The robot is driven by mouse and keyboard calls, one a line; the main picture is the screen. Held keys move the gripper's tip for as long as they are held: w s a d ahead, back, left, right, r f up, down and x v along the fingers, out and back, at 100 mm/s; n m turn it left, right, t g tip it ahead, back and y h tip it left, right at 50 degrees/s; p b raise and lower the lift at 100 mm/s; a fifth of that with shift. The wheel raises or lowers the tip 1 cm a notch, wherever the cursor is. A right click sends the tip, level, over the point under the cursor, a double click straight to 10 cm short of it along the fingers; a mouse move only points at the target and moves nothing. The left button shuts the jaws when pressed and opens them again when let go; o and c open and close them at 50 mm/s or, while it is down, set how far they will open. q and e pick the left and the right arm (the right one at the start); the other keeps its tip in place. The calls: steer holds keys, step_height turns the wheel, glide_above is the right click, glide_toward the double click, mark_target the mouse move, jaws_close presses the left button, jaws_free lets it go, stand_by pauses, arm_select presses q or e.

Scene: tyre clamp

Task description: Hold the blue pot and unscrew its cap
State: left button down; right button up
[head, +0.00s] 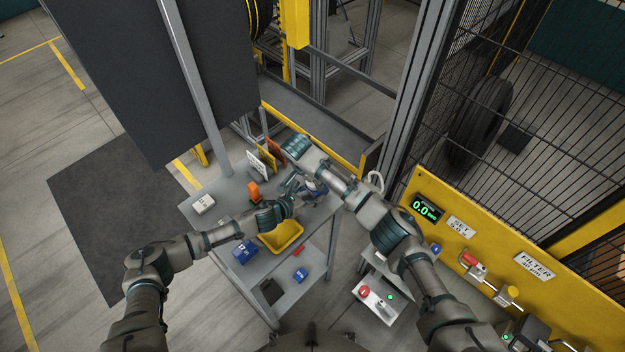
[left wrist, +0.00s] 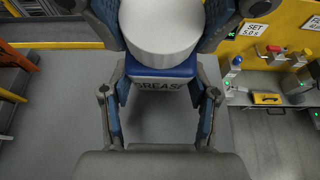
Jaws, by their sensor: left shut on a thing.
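The blue pot (left wrist: 165,72) carries a GREASE label and sits between the fingers of my left gripper (left wrist: 162,42) in the left wrist view. A pale grey-white round part (left wrist: 162,28), which looks like its cap, fills the top middle of that view. In the head view my left gripper (head: 298,190) is shut on the pot (head: 315,188), over the far right part of the grey table. The pot is small and partly covered there. My right arm reaches across from the right, with its wrist beyond the pot. I cannot make out the right gripper's fingers.
The grey table (head: 228,210) holds an orange item (head: 254,192), a white box (head: 203,204), a yellow bin (head: 284,238), a blue box (head: 243,253) and upright coloured plates (head: 265,160). A yellow panel (head: 480,260) and a mesh fence stand at the right.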

mark_target(309, 185)
arm_select(q)
steer(key=shift+s+f, duration=0.1)
steer(key=shift+f, duration=0.05)
arm_select(e)
steer(key=shift+s+a+r, duration=0.1)
steer(key=shift+r, duration=0.05)
stand_by(0.4)
steer(key=shift+r, duration=0.15)
steer(key=shift+v, duration=0.9)
steer(key=shift+s, duration=0.1)
steer(key=shift+v, duration=1.95)
arm_select(q)
steer(key=shift+c, duration=1.1)
jaws_free()
steer(key=shift+a, duration=0.1)
